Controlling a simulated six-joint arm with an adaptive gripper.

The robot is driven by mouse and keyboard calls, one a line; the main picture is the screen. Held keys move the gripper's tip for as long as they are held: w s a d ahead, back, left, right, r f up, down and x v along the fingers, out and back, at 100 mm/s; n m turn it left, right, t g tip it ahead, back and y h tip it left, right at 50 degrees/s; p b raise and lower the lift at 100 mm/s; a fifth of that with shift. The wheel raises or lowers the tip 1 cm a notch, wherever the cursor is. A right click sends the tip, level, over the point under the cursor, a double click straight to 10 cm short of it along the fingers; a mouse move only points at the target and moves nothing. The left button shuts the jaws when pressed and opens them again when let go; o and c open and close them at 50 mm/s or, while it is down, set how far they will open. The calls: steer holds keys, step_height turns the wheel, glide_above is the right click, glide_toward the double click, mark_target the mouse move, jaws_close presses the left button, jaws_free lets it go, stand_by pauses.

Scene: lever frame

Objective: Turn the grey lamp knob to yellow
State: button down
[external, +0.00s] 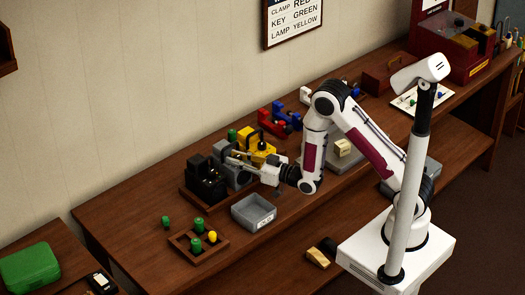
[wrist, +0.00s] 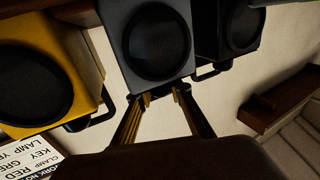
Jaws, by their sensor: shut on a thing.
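The grey lamp unit (external: 232,173) stands on the bench between a black unit and a yellow one. In the wrist view, its grey body with a round dark face (wrist: 158,42) is right ahead of my fingers. My gripper (external: 240,160) reaches it from the right in the external view. In the wrist view, the two fingers of my gripper (wrist: 162,95) are at the grey body's near edge, shut on its knob. The knob is mostly hidden between the fingertips, and I cannot tell which colour it points to.
The black unit (external: 205,180) and yellow unit (external: 262,147) stand close on either side. A grey tray (external: 253,212) and a wooden holder (external: 183,245) with green and yellow pegs are in front. A wall sign (external: 293,20) reads LAMP YELLOW.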

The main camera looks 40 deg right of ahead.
steer(key=shift+n+g+y, duration=1.1)
steer(key=shift+n+y, duration=0.4)
steer(key=shift+y, duration=0.5)
steer(key=c, duration=2.1)
jaws_free()
steer(key=shift+v, duration=3.8)
steer(key=shift+w+r, duration=0.1)
steer(key=shift+w, duration=0.05)
